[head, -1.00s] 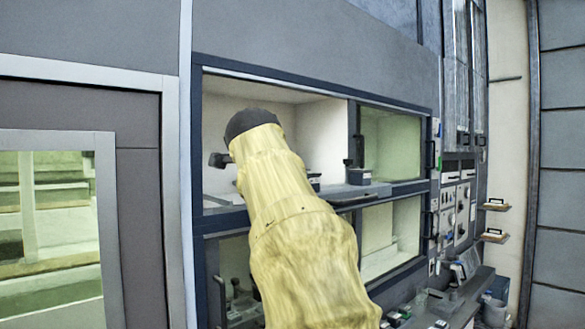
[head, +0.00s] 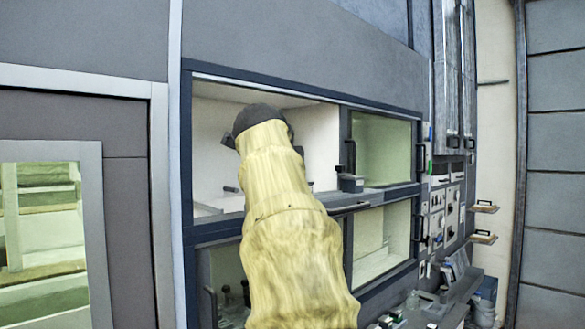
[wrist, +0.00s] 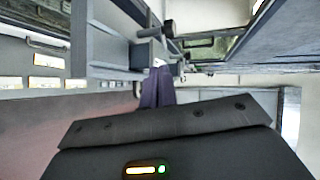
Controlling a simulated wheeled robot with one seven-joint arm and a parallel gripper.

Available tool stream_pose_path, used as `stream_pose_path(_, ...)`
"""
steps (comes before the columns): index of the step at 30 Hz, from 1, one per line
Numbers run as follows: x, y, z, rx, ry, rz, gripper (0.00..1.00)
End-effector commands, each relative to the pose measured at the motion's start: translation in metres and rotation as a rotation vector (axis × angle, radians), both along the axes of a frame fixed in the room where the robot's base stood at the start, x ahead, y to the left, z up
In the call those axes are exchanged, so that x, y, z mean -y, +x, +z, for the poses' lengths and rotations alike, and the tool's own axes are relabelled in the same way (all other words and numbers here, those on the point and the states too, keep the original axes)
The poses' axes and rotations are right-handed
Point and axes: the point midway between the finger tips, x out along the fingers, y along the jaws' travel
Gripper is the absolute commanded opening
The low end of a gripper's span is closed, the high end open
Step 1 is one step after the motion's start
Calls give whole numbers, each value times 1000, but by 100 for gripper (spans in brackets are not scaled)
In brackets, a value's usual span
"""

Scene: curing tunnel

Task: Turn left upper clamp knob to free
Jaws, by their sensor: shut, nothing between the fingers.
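My gripper shows in the wrist view, its dark body along the bottom and its narrow purple-grey fingers (wrist: 157,88) together and empty. The fingertips point toward a grey block-like fixture (wrist: 112,38); I cannot tell whether they touch it. A dark round knob-like part (wrist: 168,27) sticks out beyond the fingertips. I cannot tell for certain whether it is the left upper clamp knob. In the head view my yellow-sleeved arm reaches into the upper left opening of the cabinet and hides the fingers. A small dark part (head: 230,189) shows inside that opening, left of my arm.
The dark blue cabinet frame (head: 262,83) surrounds the opening. A greenish glass pane (head: 385,150) closes the upper right bay. Small shelves (head: 482,207) stick out farther right.

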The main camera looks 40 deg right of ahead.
Motion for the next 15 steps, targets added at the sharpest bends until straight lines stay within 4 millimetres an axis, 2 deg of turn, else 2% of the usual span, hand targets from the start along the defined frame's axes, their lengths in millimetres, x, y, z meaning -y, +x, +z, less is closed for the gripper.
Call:
stream_pose_path(9,42,36,-13,-3,1,-4,0)
stream_pose_path(15,55,53,-13,-1,1,3,0)
